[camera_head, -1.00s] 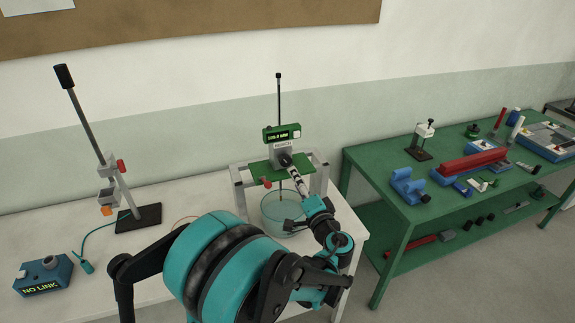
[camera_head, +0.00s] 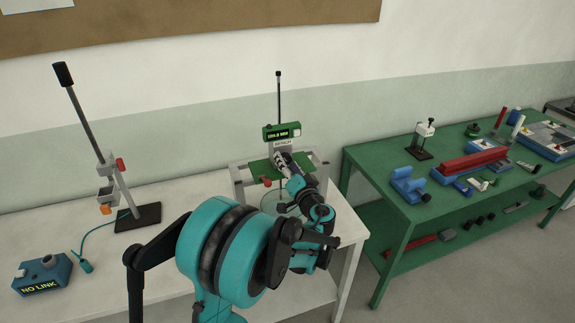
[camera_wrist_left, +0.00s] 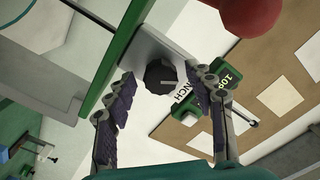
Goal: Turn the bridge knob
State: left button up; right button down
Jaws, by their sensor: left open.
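The bridge knob (camera_wrist_left: 160,76) is a black round knob with a pale mark, on a grey block of the bridge. In the left wrist view it appears between the two open fingers of my left gripper (camera_wrist_left: 162,78), with a visible gap on each side. No finger visibly touches it. In the head view my left gripper (camera_head: 280,158) reaches up to the bridge and hides the knob. The green display box (camera_head: 282,132) stands just above, on a thin upright rod. My right gripper is not in view.
A red ball-like handle (camera_wrist_left: 246,12) is close to my gripper. The bridge's green plate (camera_head: 258,167) sits on a grey frame. A black-based lever stand (camera_head: 138,216) and a blue "NO LINK" box (camera_head: 42,273) are on the left. A green bench (camera_head: 400,206) stands right.

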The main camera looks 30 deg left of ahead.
pick_arm(q)
jog(key=c, duration=1.2)
jog(key=shift+o, duration=0.2)
jog(key=shift+m+b, duration=0.5)
jog(key=shift+m, duration=1.9)
jog(key=o, duration=1.2)
jog(key=shift+c, duration=0.2)
jog(key=shift+s, duration=0.1)
jog(key=v, duration=1.2)
